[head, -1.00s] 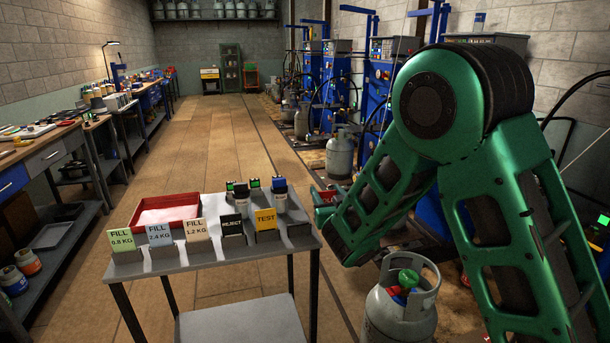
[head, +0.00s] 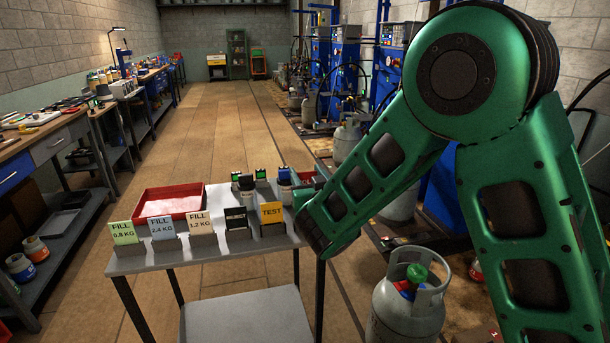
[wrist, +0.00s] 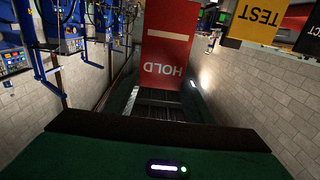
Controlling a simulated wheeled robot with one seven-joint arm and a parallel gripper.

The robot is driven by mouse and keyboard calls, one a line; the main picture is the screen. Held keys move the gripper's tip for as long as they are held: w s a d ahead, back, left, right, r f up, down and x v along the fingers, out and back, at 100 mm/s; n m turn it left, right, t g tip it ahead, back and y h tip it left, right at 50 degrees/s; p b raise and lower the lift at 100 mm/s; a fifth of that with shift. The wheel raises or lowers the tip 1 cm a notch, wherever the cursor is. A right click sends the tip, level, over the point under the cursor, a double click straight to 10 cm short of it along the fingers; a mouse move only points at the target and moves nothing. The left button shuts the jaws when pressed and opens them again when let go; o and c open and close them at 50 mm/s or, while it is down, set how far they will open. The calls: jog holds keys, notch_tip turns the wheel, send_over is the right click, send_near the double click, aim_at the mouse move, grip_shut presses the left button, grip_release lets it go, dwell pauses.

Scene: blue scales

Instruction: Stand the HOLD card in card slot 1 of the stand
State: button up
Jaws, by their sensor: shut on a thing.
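The red HOLD card (wrist: 168,45) is in my gripper (wrist: 163,98) in the wrist view, its white lettering upside down in the picture. My gripper is shut on the card's near end. In the head view the fingers and the card are mostly hidden behind my green arm. A small red patch shows beside the arm, but I cannot tell what it is. I cannot make out which part is card slot 1 of the stand. A row of grey card holders (head: 205,247) stands along the table's front edge.
The grey table (head: 262,245) carries the FILL cards (head: 124,233), a dark card (head: 236,218), the yellow TEST card (head: 271,212), a red tray (head: 168,202) and small dark-topped containers (head: 284,182). A grey gas cylinder (head: 408,305) stands right of the table. The floor (head: 225,125) beyond is clear.

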jog(key=shift+a+f, duration=0.1)
jog(key=shift+f, duration=2.95)
jog(key=shift+f, duration=0.95)
jog(key=o, duration=1.5)
